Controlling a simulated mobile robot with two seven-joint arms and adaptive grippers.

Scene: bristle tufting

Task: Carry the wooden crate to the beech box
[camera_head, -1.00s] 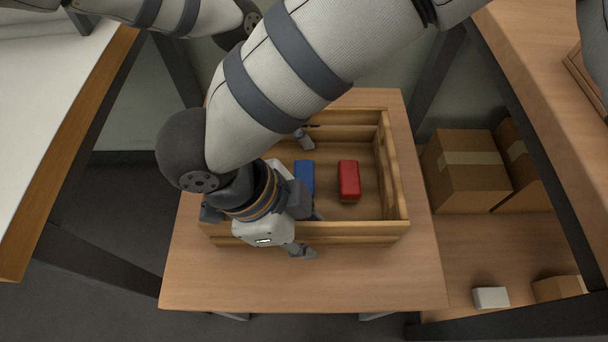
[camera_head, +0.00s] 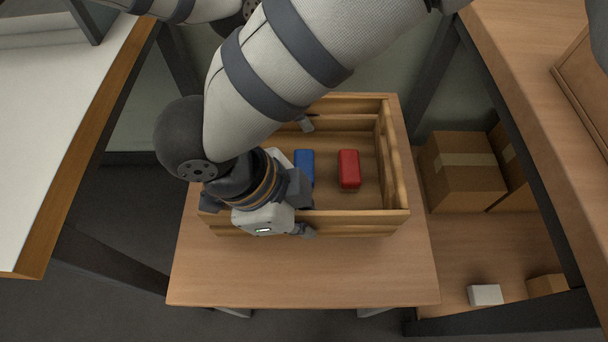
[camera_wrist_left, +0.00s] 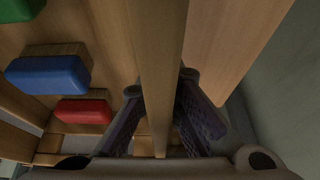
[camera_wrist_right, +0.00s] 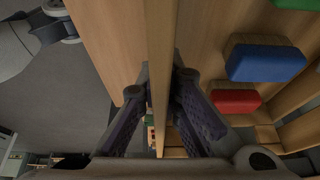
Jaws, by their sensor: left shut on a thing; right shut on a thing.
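The wooden crate (camera_head: 360,222) is over a small wooden table (camera_head: 300,285) and looks level, slightly raised off it. It holds a blue block (camera_head: 304,165) and a red block (camera_head: 348,170); the wrist views also show a green block (camera_wrist_left: 20,10). My right gripper (camera_head: 301,212) is shut on the crate's near wall, one finger inside and one outside. My left gripper (camera_head: 306,124) is at the far wall, mostly hidden behind my right arm; the left wrist view shows its fingers either side of the wall (camera_wrist_left: 160,60).
A wooden box edge (camera_head: 585,90) shows on the right-hand table (camera_head: 510,50); I cannot tell if it is the beech box. A white-topped table (camera_head: 60,130) stands left. Cardboard boxes (camera_head: 462,185) and a small white box (camera_head: 485,295) sit on a lower shelf right.

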